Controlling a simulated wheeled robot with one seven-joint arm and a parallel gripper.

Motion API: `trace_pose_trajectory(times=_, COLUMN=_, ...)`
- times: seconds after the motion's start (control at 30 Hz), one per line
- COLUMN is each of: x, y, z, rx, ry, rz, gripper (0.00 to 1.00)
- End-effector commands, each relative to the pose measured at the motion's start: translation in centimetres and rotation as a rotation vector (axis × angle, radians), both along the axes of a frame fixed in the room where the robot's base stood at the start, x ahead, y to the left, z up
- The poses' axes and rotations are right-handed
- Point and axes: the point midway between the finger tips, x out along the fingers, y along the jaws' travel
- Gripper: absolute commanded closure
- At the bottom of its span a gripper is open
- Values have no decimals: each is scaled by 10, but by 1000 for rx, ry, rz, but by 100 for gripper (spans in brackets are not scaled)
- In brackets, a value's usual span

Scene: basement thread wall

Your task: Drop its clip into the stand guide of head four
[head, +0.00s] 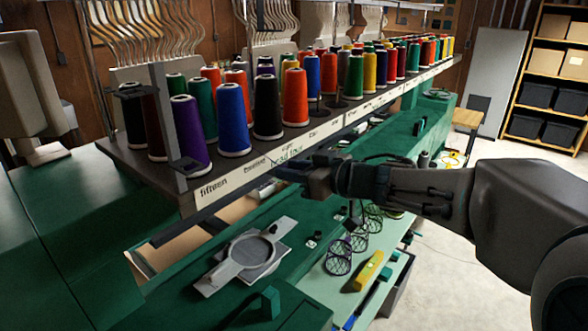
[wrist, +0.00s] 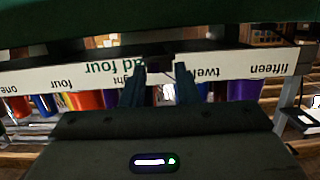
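My gripper (head: 290,172) is at the front edge of the cone shelf, by the handwritten green "head four" label (head: 287,151). In the wrist view, which looks upside down, the two fingers of my gripper (wrist: 161,72) point at the white label strip (wrist: 222,72), with "head four" just left of them. The fingers stand apart. A small dark piece shows between their tips, with a thin line near it. I cannot tell whether this is the clip in my grip or part of the stand behind. I cannot make out the stand guide separately.
Rows of coloured thread cones, such as a blue one (head: 232,122), stand on the shelf. Below are a grey hoop frame (head: 243,262), wire coils (head: 338,257), a yellow tool (head: 369,271) and a green block (head: 270,303). Open floor lies to the right.

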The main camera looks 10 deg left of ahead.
Motion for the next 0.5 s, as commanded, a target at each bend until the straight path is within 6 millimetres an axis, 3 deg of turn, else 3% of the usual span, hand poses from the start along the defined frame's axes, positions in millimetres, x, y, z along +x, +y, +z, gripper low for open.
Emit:
trace_pose_trajectory(times=0.03, x=0, y=0, z=0, rx=0, ry=0, rz=0, gripper=57)
trace_pose_trajectory(times=0.07, x=0, y=0, z=0, rx=0, ry=0, rz=0, gripper=51)
trace_pose_trajectory(times=0.37, x=-1, y=-1, z=0, rx=-1, ry=-1, rz=-1, gripper=51)
trace_pose_trajectory(times=0.5, x=-7, y=-13, z=3, rx=1, ry=-4, rz=-3, gripper=51)
